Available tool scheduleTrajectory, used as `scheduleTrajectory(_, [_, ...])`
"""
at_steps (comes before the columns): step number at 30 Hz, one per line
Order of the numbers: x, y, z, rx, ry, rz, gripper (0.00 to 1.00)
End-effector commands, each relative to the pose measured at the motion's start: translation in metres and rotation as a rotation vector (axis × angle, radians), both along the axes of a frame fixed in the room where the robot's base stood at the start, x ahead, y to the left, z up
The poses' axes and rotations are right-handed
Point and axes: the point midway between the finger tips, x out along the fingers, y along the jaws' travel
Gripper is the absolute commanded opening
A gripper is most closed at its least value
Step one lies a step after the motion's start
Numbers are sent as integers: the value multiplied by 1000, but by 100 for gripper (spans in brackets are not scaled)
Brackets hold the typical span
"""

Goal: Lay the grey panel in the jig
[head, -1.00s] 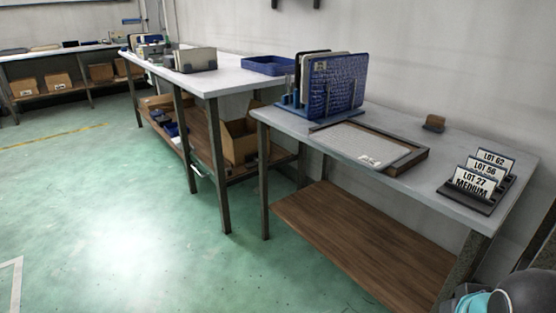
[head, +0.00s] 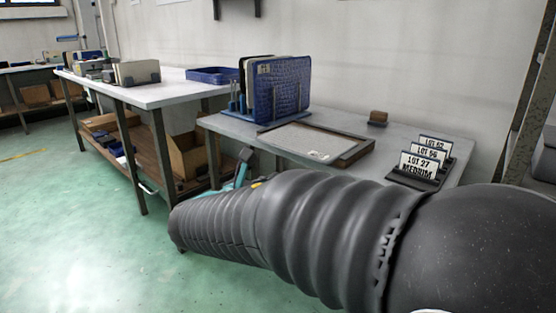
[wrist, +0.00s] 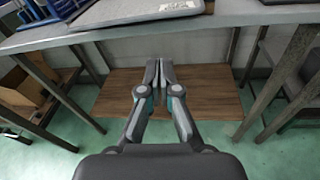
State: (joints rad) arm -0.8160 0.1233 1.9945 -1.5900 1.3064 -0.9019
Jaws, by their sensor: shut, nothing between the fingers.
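The grey panel (head: 300,140), with a white label near its front corner, lies on the right table over the brown-framed jig (head: 358,150). The jig's rim shows at the back and right; the panel covers its left and front, and whether it lies flat inside is unclear. The panel's near edge shows at the top of the wrist view (wrist: 135,10). My gripper (wrist: 159,68) is shut and empty, in front of the table and seen against the lower wooden shelf. In the head view my dark arm hides most of it.
A sign stand (head: 425,165) and a brown block (head: 378,118) are to the right. The table's front edge (wrist: 230,20) lies above my fingers in the wrist view. A second table (head: 140,92) stands left.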

Motion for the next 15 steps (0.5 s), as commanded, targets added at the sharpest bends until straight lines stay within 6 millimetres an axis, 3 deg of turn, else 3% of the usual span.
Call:
scheduleTrajectory(1, [2, 22, -1, -59, -12, 43, 0])
scheduleTrajectory(3, [4, 41, 1, -120, -29, 82, 0])
scheduleTrajectory(6, [7, 55, 4, -166, -44, 108, 0])
scheduleTrajectory(11, [18, 53, 5, -178, -48, 114, 0])
scheduleTrajectory(15, [39, 43, 5, -176, -48, 112, 0])
